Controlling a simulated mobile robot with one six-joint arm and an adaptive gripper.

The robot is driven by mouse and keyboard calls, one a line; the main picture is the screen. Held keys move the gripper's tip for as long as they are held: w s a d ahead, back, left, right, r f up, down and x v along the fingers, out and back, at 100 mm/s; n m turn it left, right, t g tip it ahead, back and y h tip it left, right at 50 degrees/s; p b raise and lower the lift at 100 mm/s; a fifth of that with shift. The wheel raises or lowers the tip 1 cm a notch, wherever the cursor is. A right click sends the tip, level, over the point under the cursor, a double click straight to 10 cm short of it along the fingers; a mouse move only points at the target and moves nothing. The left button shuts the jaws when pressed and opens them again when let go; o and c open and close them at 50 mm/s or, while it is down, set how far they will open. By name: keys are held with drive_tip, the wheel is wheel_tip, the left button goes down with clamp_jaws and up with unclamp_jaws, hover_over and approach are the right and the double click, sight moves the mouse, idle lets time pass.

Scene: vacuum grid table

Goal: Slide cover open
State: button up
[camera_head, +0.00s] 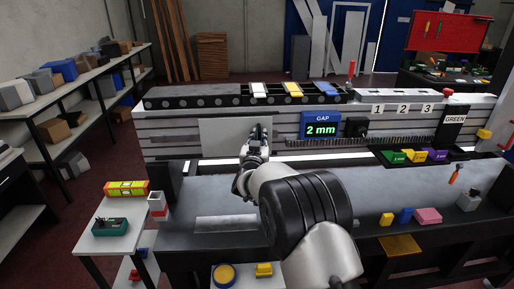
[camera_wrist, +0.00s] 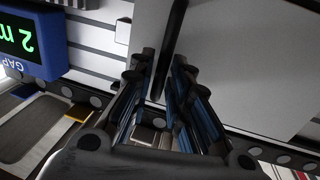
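The cover is a flat pale grey panel (camera_head: 225,138) on the front of the long grey machine, left of its middle. In the wrist view the panel (camera_wrist: 245,65) fills the right side. A dark, narrow upright bar (camera_wrist: 170,45) stands on it. My gripper (camera_head: 258,132) is at the panel's right part in the head view. In the wrist view my gripper (camera_wrist: 163,65) has its fingers apart, one on each side of the bar. A gap seems to show beside the bar, but contact is hard to judge.
A blue display (camera_head: 321,127) reading "GAP 2 mm" is right of the panel, with a black knob box (camera_head: 355,127) beside it. Colored blocks (camera_head: 428,215) lie on the dark bench (camera_head: 370,190) at the right. A small side table (camera_head: 112,230) stands at the left.

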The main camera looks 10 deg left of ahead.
drive_tip(key=s+d, duration=0.1)
drive_tip(key=s, duration=1)
drive_tip(key=s+d+r+g+y, duration=0.2)
drive_tip(key=s+d+r+g, duration=0.5)
drive_tip(key=s+d, duration=0.7)
drive_tip(key=s+d+f+g+h, duration=0.1)
drive_tip(key=s+d, duration=0.4)
drive_tip(key=s, duration=0.5)
drive_tip(key=s+d+f+g+h, duration=0.1)
drive_tip(key=s+d+f+g, duration=0.1)
drive_tip(key=s, duration=0.7)
drive_tip(key=s+d+f+m+g+h, duration=0.1)
drive_tip(key=s+d+f+g, duration=0.1)
drive_tip(key=s+d, duration=0.5)
drive_tip(key=s+g, duration=0.1)
drive_tip(key=s, duration=0.2)
drive_tip(key=shift+s+d+f+h, duration=0.3)
drive_tip(key=shift+s+f, duration=0.05)
